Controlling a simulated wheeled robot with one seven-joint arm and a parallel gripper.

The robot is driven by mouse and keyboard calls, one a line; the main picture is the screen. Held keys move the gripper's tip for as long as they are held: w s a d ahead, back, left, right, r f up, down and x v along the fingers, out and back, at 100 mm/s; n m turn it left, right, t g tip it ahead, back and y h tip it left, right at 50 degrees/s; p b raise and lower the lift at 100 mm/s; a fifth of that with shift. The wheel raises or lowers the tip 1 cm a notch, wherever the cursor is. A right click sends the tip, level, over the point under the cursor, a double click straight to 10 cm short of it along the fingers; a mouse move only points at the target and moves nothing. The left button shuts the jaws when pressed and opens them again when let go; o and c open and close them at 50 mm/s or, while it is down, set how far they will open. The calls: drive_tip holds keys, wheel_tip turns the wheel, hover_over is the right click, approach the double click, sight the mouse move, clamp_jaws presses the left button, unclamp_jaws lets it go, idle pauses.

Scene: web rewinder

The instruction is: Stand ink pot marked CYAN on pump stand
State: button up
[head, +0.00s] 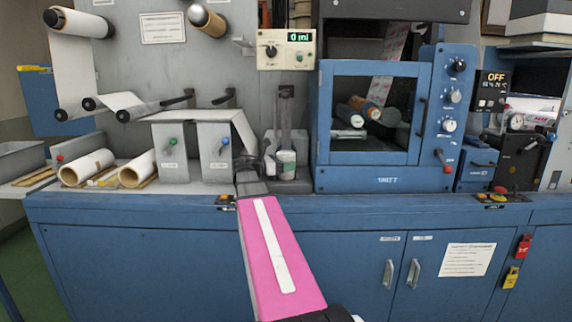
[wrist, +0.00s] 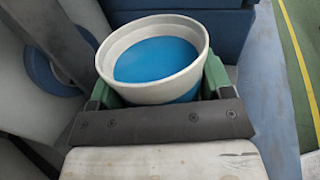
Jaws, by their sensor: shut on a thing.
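The ink pot (wrist: 155,55) is a round whitish cup holding bright blue ink, seen from above in the wrist view. My gripper (wrist: 158,82) is shut on it, with a green finger pad on each side. In the head view my gripper (head: 270,165) is at the back of the blue bench, with the pot (head: 287,158) just right of it, looking upright. Its marking is not readable. What looks like the pump stand (head: 290,186) is a grey base with upright posts, at the pot. I cannot tell whether the pot touches it.
A grey box with green and blue knobs (head: 194,155) stands close left of my gripper. The blue cabinet with a window (head: 325,125) stands close right. Cardboard-cored rolls (head: 88,168) lie at the left of the bench. The bench front (head: 400,208) is mostly clear.

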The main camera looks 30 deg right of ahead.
drive_tip(key=o, duration=1.1)
drive_tip(key=shift+o, duration=0.2)
drive_tip(key=shift+a+r, duration=0.1)
drive_tip(key=shift+a, duration=0.05)
drive_tip(key=a, duration=0.4)
drive_tip(key=w+a, duration=0.1)
drive_tip(key=a, duration=0.2)
drive_tip(key=shift+w+a, duration=0.1)
